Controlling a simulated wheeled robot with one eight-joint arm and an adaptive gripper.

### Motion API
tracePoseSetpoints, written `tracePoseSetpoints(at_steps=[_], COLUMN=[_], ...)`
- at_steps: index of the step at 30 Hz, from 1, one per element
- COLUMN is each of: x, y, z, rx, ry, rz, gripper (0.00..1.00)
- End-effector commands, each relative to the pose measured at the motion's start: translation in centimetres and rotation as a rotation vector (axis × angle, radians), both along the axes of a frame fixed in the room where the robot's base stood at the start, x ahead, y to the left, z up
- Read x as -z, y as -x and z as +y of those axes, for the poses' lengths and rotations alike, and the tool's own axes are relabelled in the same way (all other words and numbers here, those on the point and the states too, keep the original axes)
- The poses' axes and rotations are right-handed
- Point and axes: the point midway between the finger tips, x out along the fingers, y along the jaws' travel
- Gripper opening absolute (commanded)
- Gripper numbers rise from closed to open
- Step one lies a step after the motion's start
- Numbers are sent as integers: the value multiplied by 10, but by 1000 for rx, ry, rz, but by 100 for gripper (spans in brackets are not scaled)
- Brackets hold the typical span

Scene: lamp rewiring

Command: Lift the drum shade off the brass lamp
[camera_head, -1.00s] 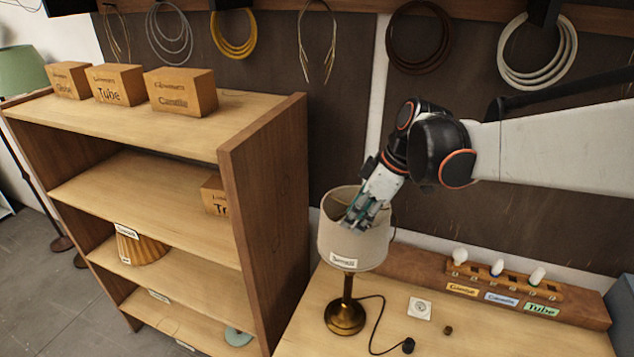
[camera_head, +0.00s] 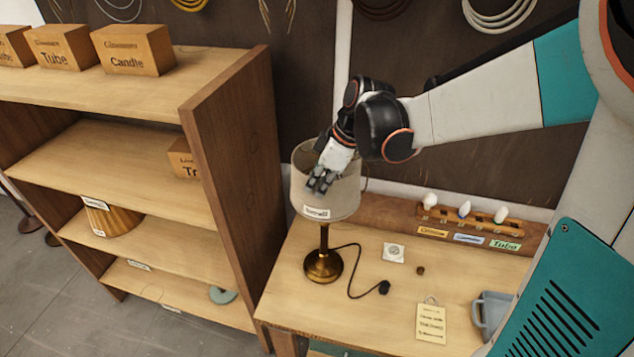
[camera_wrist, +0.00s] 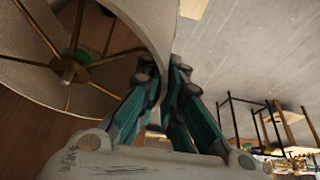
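The drum shade (camera_head: 345,192) is pale beige fabric with a white label. It sits upright on the brass lamp (camera_head: 323,265), which stands on the wooden table. My gripper (camera_head: 321,181) is at the shade's near wall in the head view. In the wrist view, my gripper (camera_wrist: 163,82) has one finger inside the shade (camera_wrist: 125,22) and one outside, with the fabric wall between them. The fingers look closed onto the wall. The shade's inner metal spokes and centre hub (camera_wrist: 68,68) show clear of the fingers. My fingers hide part of the wall.
A wooden shelf unit (camera_head: 232,170) with boxes stands close on the left. The lamp's black cord and plug (camera_head: 383,287) lie on the table. A bulb rack (camera_head: 465,215), a switch plate (camera_head: 394,252), a note card (camera_head: 431,320) and a grey bin (camera_head: 493,312) are to the right.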

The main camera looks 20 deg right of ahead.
Motion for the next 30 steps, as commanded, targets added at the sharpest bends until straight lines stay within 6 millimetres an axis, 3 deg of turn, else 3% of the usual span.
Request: tracePoseSetpoints(at_steps=[11, 30], x=[-2, -27], y=[0, 0], z=[0, 0], rx=[-1, -1], ry=[1, 1], rz=[-1, -1], gripper=[0, 0])
